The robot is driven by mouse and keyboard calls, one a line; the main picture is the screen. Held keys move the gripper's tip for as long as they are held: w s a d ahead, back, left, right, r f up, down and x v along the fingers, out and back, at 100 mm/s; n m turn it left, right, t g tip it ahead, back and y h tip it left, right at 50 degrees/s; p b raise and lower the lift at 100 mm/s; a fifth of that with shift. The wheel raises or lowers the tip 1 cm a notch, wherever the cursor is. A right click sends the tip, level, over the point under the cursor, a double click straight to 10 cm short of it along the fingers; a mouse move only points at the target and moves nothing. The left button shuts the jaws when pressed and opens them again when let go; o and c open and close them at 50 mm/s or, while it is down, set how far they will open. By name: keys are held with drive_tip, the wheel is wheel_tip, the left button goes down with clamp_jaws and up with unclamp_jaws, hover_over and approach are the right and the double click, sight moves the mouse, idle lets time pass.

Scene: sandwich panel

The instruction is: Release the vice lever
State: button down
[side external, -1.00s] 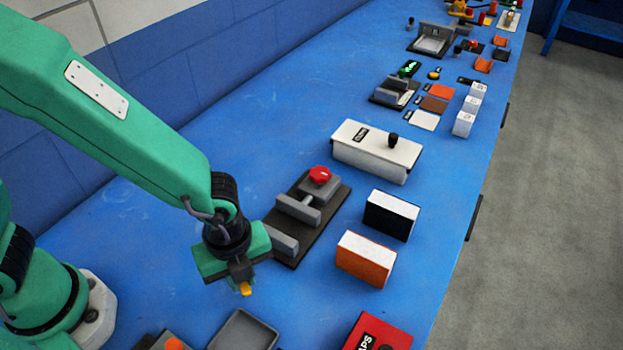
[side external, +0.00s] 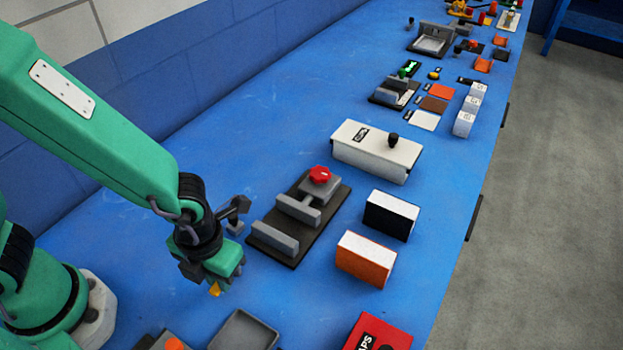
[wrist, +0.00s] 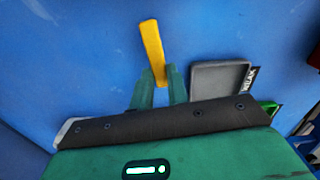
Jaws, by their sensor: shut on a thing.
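The vice (side external: 302,212) sits on a dark base plate on the blue bench, right of my gripper. It has grey jaws and a red knob (side external: 319,175) on top. I cannot make out a separate lever on it. My gripper (side external: 214,283) is left of the vice, apart from it and tilted. It is shut on a yellow bar-shaped piece (side external: 215,290). In the wrist view the yellow piece (wrist: 152,45) sticks out beyond my green fingers (wrist: 158,88). The vice is not seen in the wrist view.
A grey tray (side external: 225,337) lies in front of my gripper; it also shows in the wrist view (wrist: 219,66). Orange (side external: 365,262) and black (side external: 390,217) blocks with white tops stand right of the vice. A white box (side external: 375,153) stands behind.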

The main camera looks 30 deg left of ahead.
drive_tip(key=shift+a+m, duration=0.3)
drive_tip(key=shift+m, duration=0.4)
drive_tip(key=c, duration=1.4)
unclamp_jaws()
drive_tip(key=shift+o, duration=0.2)
drive_tip(key=shift+r, duration=0.15)
wheel_tip(320, 180, up, 8)
drive_tip(key=shift+f, duration=0.2)
drive_tip(key=shift+a, duration=0.1)
